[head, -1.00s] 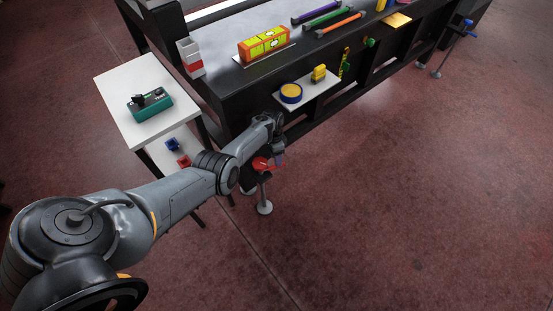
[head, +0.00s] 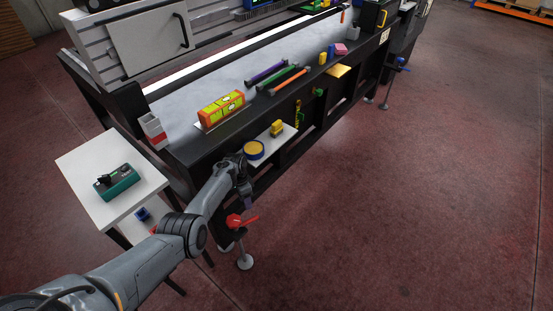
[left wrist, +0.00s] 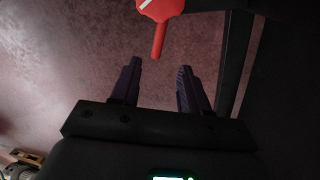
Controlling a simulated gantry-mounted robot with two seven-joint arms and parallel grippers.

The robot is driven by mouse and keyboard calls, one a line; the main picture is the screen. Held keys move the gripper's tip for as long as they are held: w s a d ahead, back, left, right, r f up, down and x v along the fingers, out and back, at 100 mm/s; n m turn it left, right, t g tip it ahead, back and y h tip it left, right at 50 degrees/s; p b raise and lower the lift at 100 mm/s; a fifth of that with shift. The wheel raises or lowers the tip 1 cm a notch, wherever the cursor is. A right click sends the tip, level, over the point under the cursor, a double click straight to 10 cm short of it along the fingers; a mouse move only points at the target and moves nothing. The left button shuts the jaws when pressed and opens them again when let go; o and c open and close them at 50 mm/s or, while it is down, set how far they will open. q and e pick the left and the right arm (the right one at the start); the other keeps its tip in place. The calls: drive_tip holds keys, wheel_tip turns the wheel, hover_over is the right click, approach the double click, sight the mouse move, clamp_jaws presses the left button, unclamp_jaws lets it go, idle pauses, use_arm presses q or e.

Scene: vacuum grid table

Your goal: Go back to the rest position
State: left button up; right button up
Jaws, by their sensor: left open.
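My left gripper (head: 248,201) hangs at the front of the vacuum table (head: 180,150), below its front edge and near a red handle (head: 238,221) by the table leg. In the left wrist view the two dark fingers of the left gripper (left wrist: 159,72) are apart with nothing between them. The red handle also shows there (left wrist: 160,12), just beyond the fingertips, with no clear contact. My right gripper is in neither current view.
A white side table (head: 75,170) with a teal device (head: 116,183) stands left of my arm. Open floor (head: 400,220) lies right.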

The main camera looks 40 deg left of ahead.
use_arm(q)
drive_tip(key=s+r+y+p, duration=0.1)
drive_tip(key=s, duration=0.1)
drive_tip(key=s+r+y+p, duration=0.1)
drive_tip(key=s, duration=0.1)
drive_tip(key=s+r+y+p, duration=0.1)
drive_tip(key=s+p, duration=0.1)
drive_tip(key=shift+s+r+n+t+y, duration=0.15)
drive_tip(key=shift+r+n+t+y, duration=0.15)
drive_tip(key=shift+n, duration=0.1)
drive_tip(key=s+d+r+n+t+h+p, duration=0.1)
drive_tip(key=s+d+r+t+p, duration=0.15)
drive_tip(key=s+d+r, duration=0.95)
drive_tip(key=s+d+r+t+h+p, duration=0.1)
drive_tip(key=s+d+r+p, duration=0.3)
drive_tip(key=s+d+r, duration=0.75)
drive_tip(key=w+d+r+p, duration=0.2)
drive_tip(key=r+p, duration=1.6)
drive_tip(key=p, duration=0.1)
drive_tip(key=w+d+r+p, duration=0.1)
drive_tip(key=w+r+p, duration=0.1)
drive_tip(key=r+p, duration=1.65)
wheel_tip(320, 180, down, 75)
drive_tip(key=b, duration=7.4)
drive_tip(key=shift+s+d+b, duration=0.15)
drive_tip(key=shift+s+b, duration=0.1)
drive_tip(key=shift+b, duration=0.15)
